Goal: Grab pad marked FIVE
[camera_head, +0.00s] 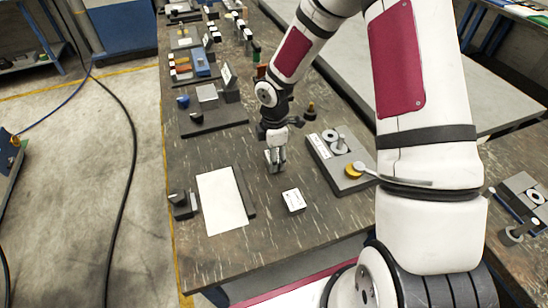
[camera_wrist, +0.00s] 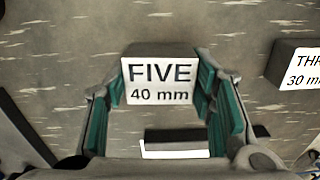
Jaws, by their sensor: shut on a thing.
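The pad marked FIVE, 40 mm (camera_wrist: 160,84), is a small grey block with a white label, in the middle of the wrist view. My gripper (camera_wrist: 163,95) is shut on it, with a green-padded finger at each side. In the head view my gripper (camera_head: 275,161) points down over the workbench, and its fingers largely hide the pad. I cannot tell whether the pad touches the bench. Another pad (camera_wrist: 298,66), its label partly cut off and reading "THR" and "30 m", lies at the right of the wrist view.
A white-topped block (camera_head: 293,201) lies on the bench (camera_head: 275,235) just in front of my gripper. A grey fixture with a yellow knob (camera_head: 354,170) stands to the right. A white sheet on a dark plate (camera_head: 221,202) lies to the left. Several small items line the bench's far part.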

